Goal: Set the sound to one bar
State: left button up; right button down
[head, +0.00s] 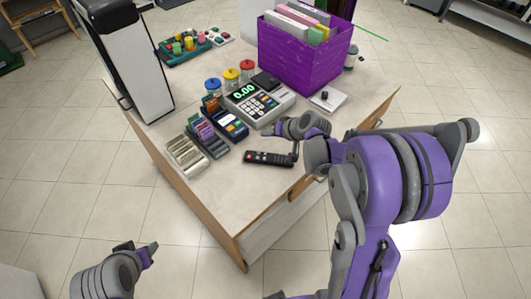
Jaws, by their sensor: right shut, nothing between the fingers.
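A slim black device with a row of small buttons, one red, (262,158) lies flat near the counter's front edge. It looks like a remote or sound control. No sound bars are readable on it at this size. My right gripper (294,153) is shut and empty, its fingertips pointing down at the right end of the black device. I cannot tell whether they touch it. My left gripper (142,252) is low at the left, off the counter and away from everything; its jaw opening is unclear.
On the counter (225,180) stand a calculator-like register (258,104) reading 0.00, a card terminal (231,124), card racks (186,154), lidded jars (230,80) and a purple file box (300,62). A white tower (135,70) stands at the left. The front counter corner is clear.

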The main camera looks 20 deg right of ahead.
jog(key=f, duration=0.2)
jog(key=b, duration=0.4)
send_over(267, 156)
notch_tip(267, 156, down, 5)
jog(key=shift+s+f, duration=0.15)
jog(key=shift+f, duration=0.05)
jog(key=shift+f+b, duration=0.3)
jog(key=shift+f, duration=0.3)
pick_arm(q)
notch_tip(267, 156, down, 7)
jog(key=s, duration=0.2)
jog(key=shift+s+r+g, duration=0.2)
jog(key=shift+s+g, duration=0.1)
jog(key=shift+s, duration=0.05)
jog(key=shift+w, duration=0.1)
jog(key=shift+s+f+b, duration=0.2)
jog(key=shift+f+b, duration=0.15)
jog(key=shift+f, duration=0.1)
pick_arm(e)
jog(key=shift+f, duration=0.4)
